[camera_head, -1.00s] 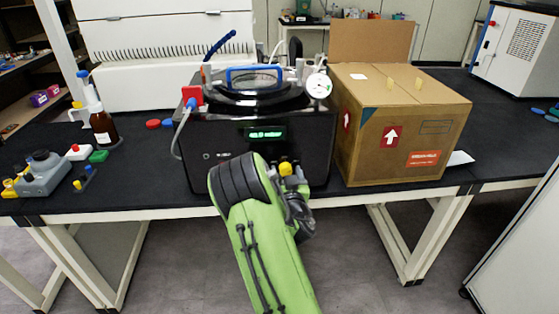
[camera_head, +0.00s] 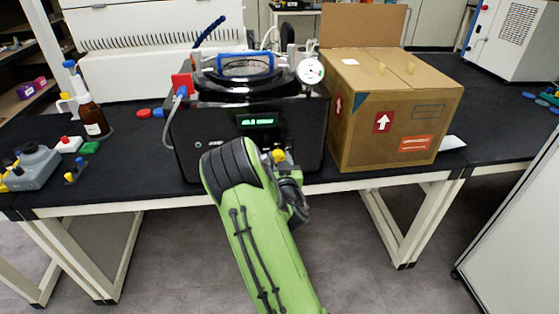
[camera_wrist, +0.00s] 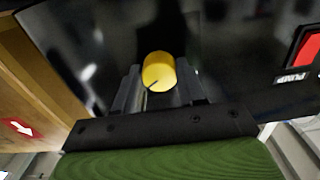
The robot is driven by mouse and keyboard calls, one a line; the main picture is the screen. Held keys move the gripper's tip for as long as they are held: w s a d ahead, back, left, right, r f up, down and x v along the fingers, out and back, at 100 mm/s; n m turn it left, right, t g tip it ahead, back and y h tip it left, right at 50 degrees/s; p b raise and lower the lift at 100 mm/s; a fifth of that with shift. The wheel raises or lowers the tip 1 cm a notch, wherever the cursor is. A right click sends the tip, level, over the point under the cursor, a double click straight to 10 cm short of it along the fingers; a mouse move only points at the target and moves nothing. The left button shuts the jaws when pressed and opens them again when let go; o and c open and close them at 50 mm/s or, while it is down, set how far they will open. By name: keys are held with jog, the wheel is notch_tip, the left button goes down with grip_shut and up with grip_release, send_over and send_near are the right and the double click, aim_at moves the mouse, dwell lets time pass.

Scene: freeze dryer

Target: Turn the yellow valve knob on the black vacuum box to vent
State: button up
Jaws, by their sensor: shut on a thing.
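The black vacuum box (camera_head: 190,142) stands on the black bench with a lit green display (camera_head: 257,120) on its front. The yellow valve knob (camera_head: 279,156) is low on the front face, partly hidden by my arm. In the wrist view the yellow knob (camera_wrist: 159,72) sits between my fingers, with a dark pointer line toward its lower left edge. My gripper (camera_wrist: 158,88) is shut on the knob. In the head view my green arm hides most of the gripper.
A cardboard box (camera_head: 385,120) stands close to the right of the vacuum box. A brown bottle (camera_head: 94,118) and a grey device (camera_head: 34,168) are at the left of the bench. A red switch (camera_wrist: 308,50) shows on the panel in the wrist view.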

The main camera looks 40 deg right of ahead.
jog(key=n, duration=0.6)
jog(key=shift+w+a, duration=0.1)
jog(key=n, duration=0.5)
jog(key=shift+n+b, duration=0.35)
jog(key=shift+n, duration=0.05)
jog(key=n, duration=0.5)
jog(key=shift+a+f, duration=0.1)
jog(key=shift+f, duration=0.05)
jog(key=n, duration=0.6)
jog(key=shift+f, duration=0.1)
jog(key=shift+n+b, duration=0.3)
jog(key=shift+n, duration=0.2)
jog(key=o, duration=1.1)
jog(key=shift+c, duration=0.2)
